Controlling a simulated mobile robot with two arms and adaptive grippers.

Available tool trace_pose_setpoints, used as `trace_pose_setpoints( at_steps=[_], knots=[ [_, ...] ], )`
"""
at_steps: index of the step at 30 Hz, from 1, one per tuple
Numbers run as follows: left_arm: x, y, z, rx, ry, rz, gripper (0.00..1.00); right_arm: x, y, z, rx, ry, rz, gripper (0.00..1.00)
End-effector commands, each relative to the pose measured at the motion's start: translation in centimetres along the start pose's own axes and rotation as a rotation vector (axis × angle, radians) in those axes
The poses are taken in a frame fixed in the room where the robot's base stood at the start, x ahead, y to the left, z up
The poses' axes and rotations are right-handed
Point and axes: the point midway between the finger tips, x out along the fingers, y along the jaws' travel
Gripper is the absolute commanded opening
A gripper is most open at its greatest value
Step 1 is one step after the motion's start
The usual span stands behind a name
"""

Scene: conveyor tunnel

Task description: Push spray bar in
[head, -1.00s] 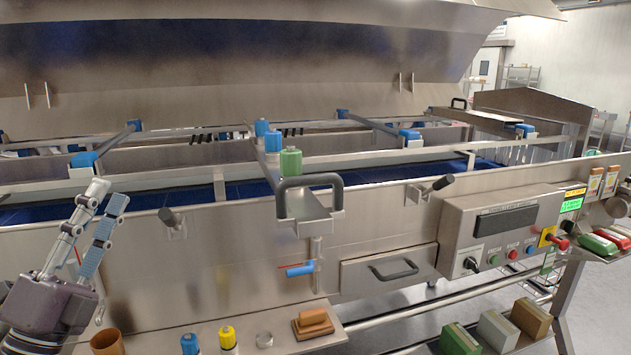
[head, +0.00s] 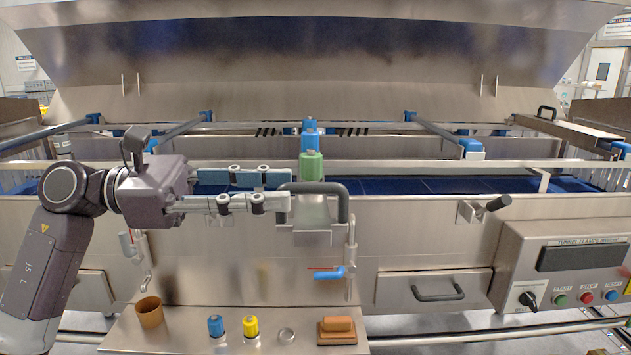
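The spray bar (head: 312,212) is a steel channel at the middle of the tunnel's front wall. It has a dark U-shaped handle (head: 344,200) at its near end and green and blue nozzle caps (head: 311,166) behind it. My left gripper (head: 289,190) reaches in from the left with its two fingers pointing right. The fingers are apart, with a visible gap between them. Their tips overlap the left end of the handle in the head view. I cannot tell whether they touch it. My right gripper is not in view.
A front shelf (head: 200,345) holds a brown cup (head: 150,312), blue and yellow caps, a ring and a brown block (head: 337,330). A blue-handled valve (head: 328,272) hangs below the bar. A control panel (head: 570,265) stands at right. The hood (head: 310,60) is raised.

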Motion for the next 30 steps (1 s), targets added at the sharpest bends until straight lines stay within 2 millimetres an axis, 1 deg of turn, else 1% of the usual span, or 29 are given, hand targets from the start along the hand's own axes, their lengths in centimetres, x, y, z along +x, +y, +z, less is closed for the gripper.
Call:
trace_pose_setpoints(
  at_steps=[1, 3, 6, 9, 13, 19, 20, 27, 30],
  knots=[
    [1.1, -0.1, 0.3, -0.001, -0.001, -0.006, 0.29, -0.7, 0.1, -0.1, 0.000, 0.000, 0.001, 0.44],
    [2.2, -0.1, 0.4, -0.001, -0.003, -0.005, 0.29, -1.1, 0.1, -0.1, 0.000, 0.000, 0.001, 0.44],
    [3.5, -0.1, 0.3, -0.002, -0.002, -0.004, 0.29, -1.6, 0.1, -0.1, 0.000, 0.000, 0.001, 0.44],
    [4.4, -0.1, 0.2, -0.002, -0.003, -0.003, 0.29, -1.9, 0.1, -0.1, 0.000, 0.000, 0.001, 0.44],
    [5.0, -0.1, 0.1, -0.002, -0.002, -0.002, 0.29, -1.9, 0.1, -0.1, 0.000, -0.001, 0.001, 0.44],
    [5.0, -0.1, 0.0, -0.002, -0.002, -0.002, 0.29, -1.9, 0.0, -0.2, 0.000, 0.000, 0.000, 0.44],
    [5.0, -0.1, 0.0, -0.002, -0.002, -0.002, 0.28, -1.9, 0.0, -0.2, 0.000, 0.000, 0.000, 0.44],
    [5.0, -0.1, 0.1, -0.002, -0.003, -0.002, 0.01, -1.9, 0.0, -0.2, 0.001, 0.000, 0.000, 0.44],
    [5.0, -0.1, 0.1, -0.002, -0.003, -0.002, 0.00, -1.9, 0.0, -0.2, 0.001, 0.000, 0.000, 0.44]
  ],
)
